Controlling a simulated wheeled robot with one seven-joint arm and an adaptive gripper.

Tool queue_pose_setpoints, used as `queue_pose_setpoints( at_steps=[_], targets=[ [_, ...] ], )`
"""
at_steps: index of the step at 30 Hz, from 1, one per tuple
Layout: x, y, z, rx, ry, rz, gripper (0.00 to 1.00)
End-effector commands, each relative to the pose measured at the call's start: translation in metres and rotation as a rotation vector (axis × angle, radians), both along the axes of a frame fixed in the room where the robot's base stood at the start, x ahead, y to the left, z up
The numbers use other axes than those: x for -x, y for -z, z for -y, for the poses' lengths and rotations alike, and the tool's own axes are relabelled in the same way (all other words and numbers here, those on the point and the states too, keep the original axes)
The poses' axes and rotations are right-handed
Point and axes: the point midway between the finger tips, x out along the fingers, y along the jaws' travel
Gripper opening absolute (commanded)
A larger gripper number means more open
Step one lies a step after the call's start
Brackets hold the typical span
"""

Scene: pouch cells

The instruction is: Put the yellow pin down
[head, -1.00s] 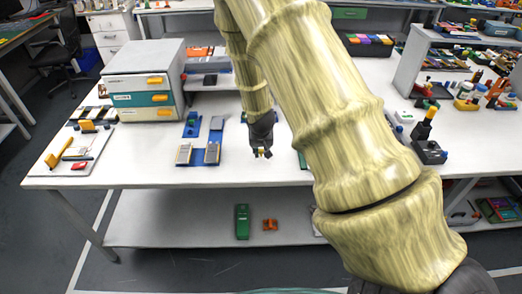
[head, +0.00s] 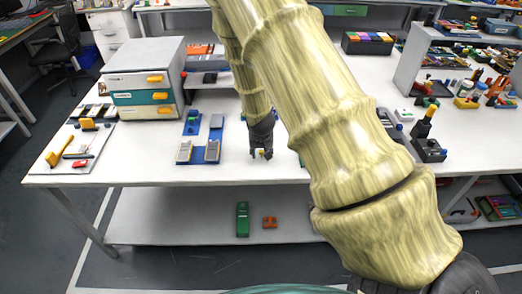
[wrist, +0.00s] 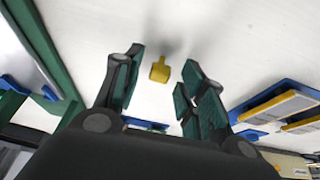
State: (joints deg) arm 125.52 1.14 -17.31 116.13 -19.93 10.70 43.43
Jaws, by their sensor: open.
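The yellow pin (wrist: 160,71) shows in the wrist view between and just beyond the fingertips, over the white table top (wrist: 215,30). It has a thick body and a thin stub, and a gap shows on each side of it. My gripper (wrist: 163,62) is open around it, with no finger seen pressing on it. In the head view my gripper (head: 261,155) is low over the front middle of the table, with a small yellow spot of the pin between the fingers. Whether the pin touches the table is not clear.
Blue trays with grey cells (head: 184,152) lie left of my gripper. A drawer cabinet (head: 145,80) stands at the back left, and a white board with yellow and red pieces (head: 72,150) lies at the far left. A black stand (head: 429,150) is at the right. The table's front edge is close.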

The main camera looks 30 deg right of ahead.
Motion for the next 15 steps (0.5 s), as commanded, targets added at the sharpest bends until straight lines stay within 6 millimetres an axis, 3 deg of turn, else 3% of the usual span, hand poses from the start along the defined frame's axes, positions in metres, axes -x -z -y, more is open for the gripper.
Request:
queue_pose_setpoints(
  at_steps=[8,15],
  targets=[
    [0.001,-0.009,-0.002,0.000,0.001,0.002,0.40],
    [0.009,-0.032,-0.007,-0.001,0.000,0.003,0.40]
  ],
)
